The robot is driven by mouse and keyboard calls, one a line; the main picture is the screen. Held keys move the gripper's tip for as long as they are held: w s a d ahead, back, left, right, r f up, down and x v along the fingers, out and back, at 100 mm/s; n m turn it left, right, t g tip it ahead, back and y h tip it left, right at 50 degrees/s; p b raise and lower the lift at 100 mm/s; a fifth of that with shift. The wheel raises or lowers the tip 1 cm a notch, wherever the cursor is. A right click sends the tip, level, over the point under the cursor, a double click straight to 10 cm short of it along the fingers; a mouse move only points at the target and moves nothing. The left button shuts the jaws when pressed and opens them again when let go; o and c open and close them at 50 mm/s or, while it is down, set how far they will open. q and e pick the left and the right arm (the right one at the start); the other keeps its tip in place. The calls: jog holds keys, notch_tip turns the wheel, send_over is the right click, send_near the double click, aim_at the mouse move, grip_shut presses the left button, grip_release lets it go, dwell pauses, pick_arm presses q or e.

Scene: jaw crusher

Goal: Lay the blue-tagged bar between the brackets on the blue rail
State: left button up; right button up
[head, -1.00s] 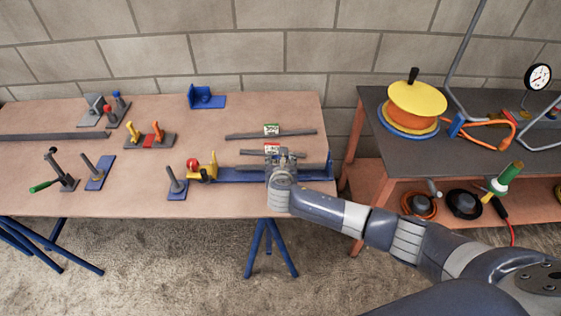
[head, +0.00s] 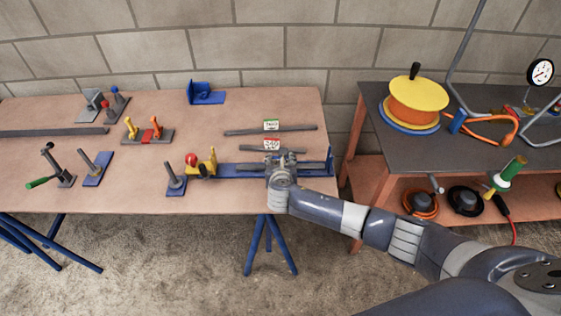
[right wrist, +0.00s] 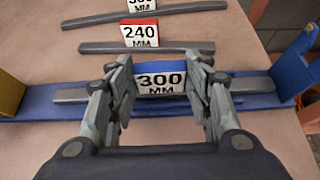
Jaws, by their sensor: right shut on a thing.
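The blue-tagged bar (right wrist: 245,85), a grey bar with a "300 MM" tag (right wrist: 161,80), lies along the blue rail (right wrist: 35,106) in the right wrist view. In the head view my right gripper (head: 282,160) hides most of the bar over the rail (head: 235,171). I cannot tell whether the bar touches the rail. My left gripper is out of view.
Behind the rail lie a red-tagged "240 MM" bar (right wrist: 140,46) and a green-tagged bar (head: 295,129). A red knob (head: 191,160) stands by the yellow bracket (head: 209,163). A blue-based post (head: 175,182) stands left of the rail.

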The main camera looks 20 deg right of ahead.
jog(key=o, duration=1.5)
jog(key=shift+s, duration=0.2)
jog(key=v, duration=1.1)
jog(key=shift+s+a+r, duration=0.1)
jog(key=shift+s+r, duration=0.1)
jog(key=shift+r, duration=0.15)
